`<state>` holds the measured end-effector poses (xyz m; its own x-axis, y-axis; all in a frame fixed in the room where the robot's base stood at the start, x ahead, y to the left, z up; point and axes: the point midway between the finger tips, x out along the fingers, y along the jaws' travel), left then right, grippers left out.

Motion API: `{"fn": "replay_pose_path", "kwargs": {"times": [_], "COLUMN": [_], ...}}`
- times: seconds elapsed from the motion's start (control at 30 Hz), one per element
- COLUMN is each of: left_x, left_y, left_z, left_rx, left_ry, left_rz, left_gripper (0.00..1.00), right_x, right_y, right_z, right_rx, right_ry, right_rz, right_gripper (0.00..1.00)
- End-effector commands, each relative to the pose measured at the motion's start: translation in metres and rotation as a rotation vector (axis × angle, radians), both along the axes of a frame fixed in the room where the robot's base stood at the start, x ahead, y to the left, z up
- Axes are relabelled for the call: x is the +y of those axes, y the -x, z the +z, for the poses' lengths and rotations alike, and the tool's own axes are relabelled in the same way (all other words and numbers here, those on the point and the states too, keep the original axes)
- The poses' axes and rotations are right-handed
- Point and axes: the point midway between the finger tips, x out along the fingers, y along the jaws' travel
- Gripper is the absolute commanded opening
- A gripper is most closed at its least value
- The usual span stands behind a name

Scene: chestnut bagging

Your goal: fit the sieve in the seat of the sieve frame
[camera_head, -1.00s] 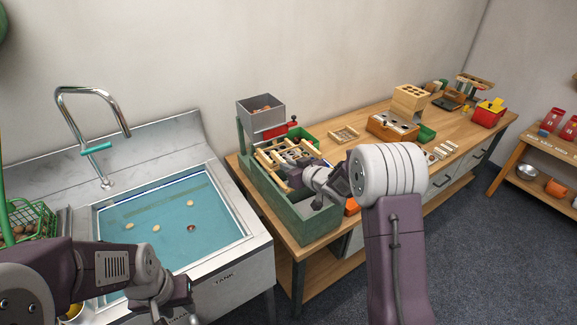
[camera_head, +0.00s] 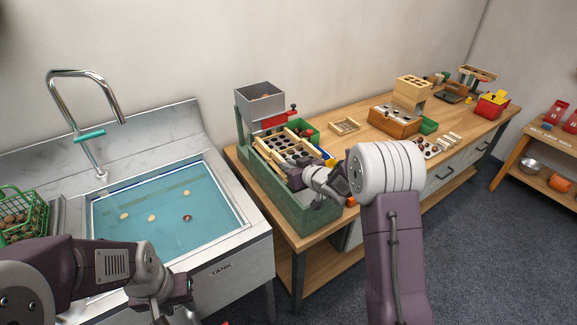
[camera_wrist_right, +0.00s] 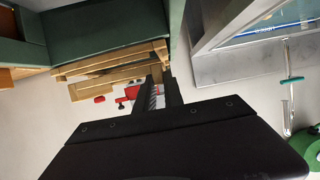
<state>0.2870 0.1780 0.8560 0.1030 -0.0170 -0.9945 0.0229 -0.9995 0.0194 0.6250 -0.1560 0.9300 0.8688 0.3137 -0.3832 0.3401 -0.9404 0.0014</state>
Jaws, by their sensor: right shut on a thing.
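The sieve (camera_head: 281,146), a pale wooden frame around a dark plate with holes, lies over the green sieve frame (camera_head: 300,214) on the bench. It looks nearly level; I cannot tell whether it rests fully in the seat. My right gripper (camera_head: 300,176) is shut on the sieve's near side and partly hides it. In the right wrist view, the fingers (camera_wrist_right: 157,90) close at the sieve's wooden bars (camera_wrist_right: 112,64), with green walls (camera_wrist_right: 100,32) close by. My left gripper (camera_head: 180,298) is over the tank's front edge, apart from the sieve; its jaws are unclear.
A grey hopper (camera_head: 259,102) stands above the far end of the sieve frame. The water tank (camera_head: 170,215) is to the left. A small wooden tray (camera_head: 344,126) and a wooden box (camera_head: 394,121) stand farther along the bench. Bare bench top shows between them.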

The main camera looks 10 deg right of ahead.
Motion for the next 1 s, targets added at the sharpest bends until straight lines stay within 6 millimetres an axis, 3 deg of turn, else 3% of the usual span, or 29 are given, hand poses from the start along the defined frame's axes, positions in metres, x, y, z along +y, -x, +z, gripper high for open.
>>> {"fn": "replay_pose_path", "kwargs": {"times": [1.0], "left_x": [0.0], "left_y": [0.0], "left_z": [-0.0055], "left_rx": [0.0], "left_ry": [0.0], "left_rz": [0.0], "left_gripper": [0.36], "right_x": [0.0001], "right_y": [0.0003], "right_z": [-0.0105], "right_rx": [-0.001], "right_ry": [0.001], "right_rz": [0.0], "right_gripper": [0.0]}}
